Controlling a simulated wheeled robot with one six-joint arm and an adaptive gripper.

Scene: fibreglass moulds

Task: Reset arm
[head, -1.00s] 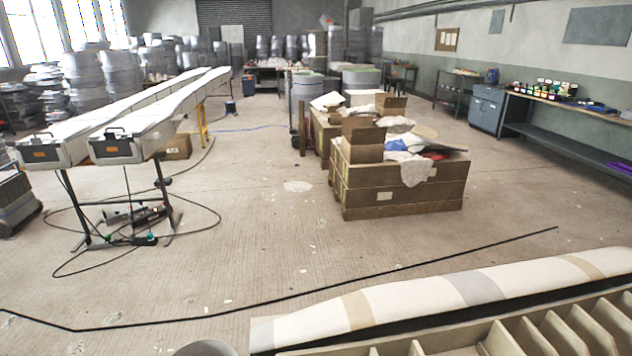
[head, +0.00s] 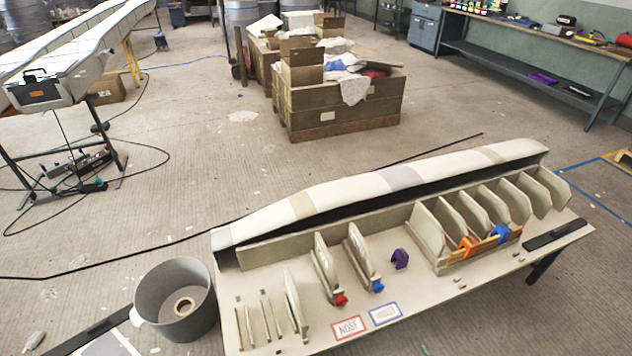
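My arm and my gripper do not show in the head view, so I cannot see how the arm stands or whether the gripper holds anything. A table (head: 300,333) stands close in front. Red (head: 340,299), blue (head: 377,286) and orange (head: 467,244) clamps sit at panel feet. A purple clamp (head: 399,259) stands alone on the tabletop. A "NOSE" label (head: 348,328) lies near the front edge.
A grey bucket (head: 176,297) stands left of the table. A long pale mould (head: 390,184) lies along its back. Wooden crates (head: 345,105) stand on the floor behind. Black cable (head: 110,277) crosses the floor at left. Open floor lies between table and crates.

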